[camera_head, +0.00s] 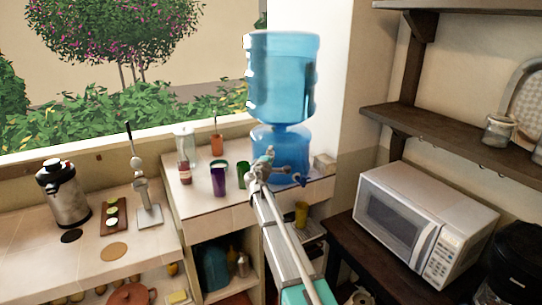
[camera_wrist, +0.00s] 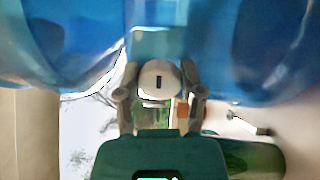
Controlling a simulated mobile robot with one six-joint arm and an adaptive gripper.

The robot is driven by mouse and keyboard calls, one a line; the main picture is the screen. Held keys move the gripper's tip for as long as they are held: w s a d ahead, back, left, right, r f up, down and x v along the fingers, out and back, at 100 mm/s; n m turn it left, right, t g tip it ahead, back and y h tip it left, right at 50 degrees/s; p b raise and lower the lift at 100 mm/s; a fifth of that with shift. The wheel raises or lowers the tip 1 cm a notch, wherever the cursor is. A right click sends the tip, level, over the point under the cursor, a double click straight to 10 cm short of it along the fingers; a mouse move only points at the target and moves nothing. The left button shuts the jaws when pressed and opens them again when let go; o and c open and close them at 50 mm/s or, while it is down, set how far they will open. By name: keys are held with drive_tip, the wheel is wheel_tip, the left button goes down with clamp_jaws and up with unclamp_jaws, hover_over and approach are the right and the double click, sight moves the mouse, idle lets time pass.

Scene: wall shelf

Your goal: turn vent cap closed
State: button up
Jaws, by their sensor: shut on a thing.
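A large blue water jug (camera_head: 282,80) stands upright on a blue dispenser base (camera_head: 281,140) on the tiled counter by the window. My gripper (camera_head: 266,160) is in front of the base. In the wrist view, a round whitish cap (camera_wrist: 158,79) with a dark upright slot, apparently the vent cap, sits between my two fingers. The fingers are shut on its sides. Blue surfaces of the jug and base fill the upper part of that view. In the head view the cap is hidden or too small to tell from my gripper.
Purple (camera_head: 218,181) and green (camera_head: 243,174) cups stand just left of my gripper. A glass bottle (camera_head: 186,146) stands behind. A yellow cup (camera_head: 301,214) is below right. A white microwave (camera_head: 424,220) stands on a dark table at right, under dark wall shelves (camera_head: 450,137).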

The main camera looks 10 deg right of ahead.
drive_tip(key=o, duration=1.2)
drive_tip(key=shift+n, duration=0.4)
